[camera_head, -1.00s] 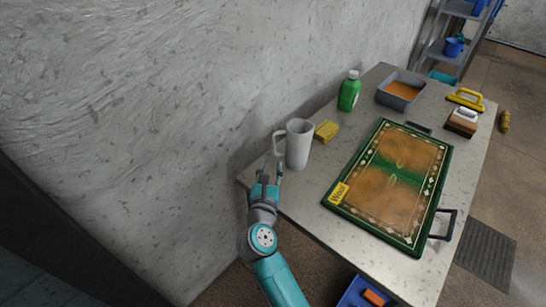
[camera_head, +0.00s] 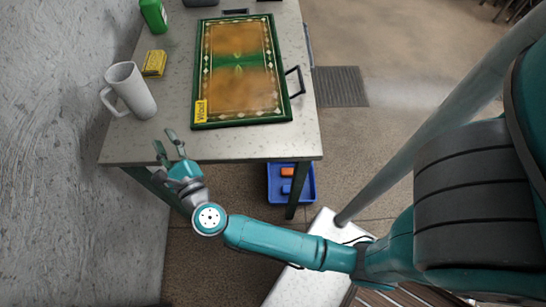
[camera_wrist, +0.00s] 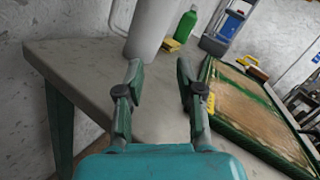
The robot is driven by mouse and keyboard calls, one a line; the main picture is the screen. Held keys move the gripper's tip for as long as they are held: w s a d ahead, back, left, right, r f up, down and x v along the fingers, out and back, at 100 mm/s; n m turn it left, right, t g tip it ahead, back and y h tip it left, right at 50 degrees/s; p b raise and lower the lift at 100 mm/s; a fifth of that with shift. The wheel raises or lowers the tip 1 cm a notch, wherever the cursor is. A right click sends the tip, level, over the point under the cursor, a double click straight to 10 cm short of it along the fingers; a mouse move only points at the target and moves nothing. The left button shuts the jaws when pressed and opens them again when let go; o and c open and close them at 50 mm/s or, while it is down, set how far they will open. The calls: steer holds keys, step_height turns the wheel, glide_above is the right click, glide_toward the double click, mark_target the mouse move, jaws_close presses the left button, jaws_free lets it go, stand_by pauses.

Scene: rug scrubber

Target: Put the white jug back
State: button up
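The white jug (camera_head: 131,90) stands upright on the table near its left edge, with its handle towards the left. It also shows in the wrist view (camera_wrist: 150,28), just beyond the fingertips, its top cut off by the frame. My gripper (camera_head: 168,146) is at the near left table edge, in front of the jug and apart from it. In the wrist view my gripper (camera_wrist: 159,72) is open, with bare table between its two fingers.
On the table (camera_head: 250,143) lie a yellow sponge (camera_head: 154,63) behind the jug, a green bottle (camera_head: 154,15) and a green-framed rug board (camera_head: 242,70) to the right. A blue bin (camera_head: 291,184) sits below. The wall (camera_head: 60,120) is close on the left.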

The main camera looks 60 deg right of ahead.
steer(key=s+d+f+n+g+y, duration=0.1)
steer(key=s+n+y, duration=0.2)
steer(key=s+n, duration=1.4)
steer(key=s+d+f+n+g+y, duration=0.1)
steer(key=s+n+y, duration=0.3)
steer(key=s+n, duration=1.4)
steer(key=s+g, duration=0.1)
steer(key=s, duration=0.2)
steer(key=shift+s+d+f+n+y, duration=0.3)
steer(key=shift+d+f, duration=0.05)
steer(key=shift+d, duration=0.05)
